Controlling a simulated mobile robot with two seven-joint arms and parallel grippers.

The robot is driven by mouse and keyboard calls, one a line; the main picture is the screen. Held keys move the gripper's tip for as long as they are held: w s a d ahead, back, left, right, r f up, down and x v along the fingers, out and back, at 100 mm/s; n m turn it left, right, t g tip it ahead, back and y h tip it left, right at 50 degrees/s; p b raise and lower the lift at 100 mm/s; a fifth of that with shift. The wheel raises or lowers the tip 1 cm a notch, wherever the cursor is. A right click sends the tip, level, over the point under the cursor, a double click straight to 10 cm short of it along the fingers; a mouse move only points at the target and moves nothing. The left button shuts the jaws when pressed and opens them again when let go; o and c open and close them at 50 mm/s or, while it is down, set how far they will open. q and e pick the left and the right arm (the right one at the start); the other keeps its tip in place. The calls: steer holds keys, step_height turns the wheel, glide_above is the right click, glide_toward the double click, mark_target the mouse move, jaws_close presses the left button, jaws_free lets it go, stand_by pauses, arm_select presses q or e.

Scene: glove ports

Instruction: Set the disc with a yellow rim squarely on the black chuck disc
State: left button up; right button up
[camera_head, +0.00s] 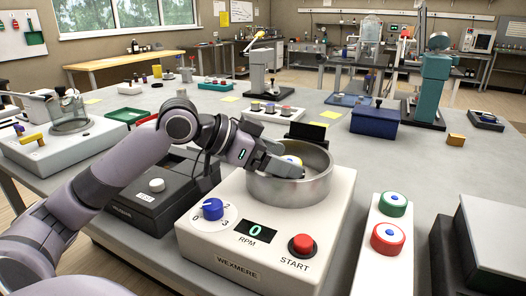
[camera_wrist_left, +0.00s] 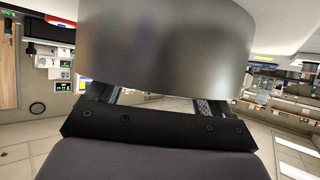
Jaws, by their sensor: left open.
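The disc with a yellow rim (camera_head: 293,160) shows partly inside the round metal bowl (camera_head: 316,184) of the white spin machine (camera_head: 196,243). Its pale top and a bit of blue show just behind my left fingers, which hide the rest. My left gripper (camera_head: 292,168) reaches over the left rim into the bowl and is open, right at the disc. The black chuck disc is hidden by the bowl wall and gripper, so I cannot tell whether the disc sits squarely on it. In the left wrist view the bowl's grey wall (camera_wrist_left: 165,50) hides the fingertips. My right gripper is not in view.
A white stand (camera_head: 372,270) right of the machine holds a green-rimmed disc (camera_head: 394,204) and a red-rimmed disc (camera_head: 388,239). The machine has a blue dial (camera_head: 213,209) and a red START button (camera_head: 301,245); its display reads 0. A dark hotplate box (camera_head: 140,207) lies under my left arm.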

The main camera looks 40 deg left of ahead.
arm_select(q)
steer(key=b+v, duration=0.1)
steer(key=v, duration=0.2)
steer(key=shift+s+a, duration=0.2)
steer(key=shift+s, duration=0.15)
steer(key=shift+b+v, duration=0.3)
steer(key=shift+v, duration=1)
steer(key=shift+r, duration=0.15)
steer(key=shift+r, duration=0.1)
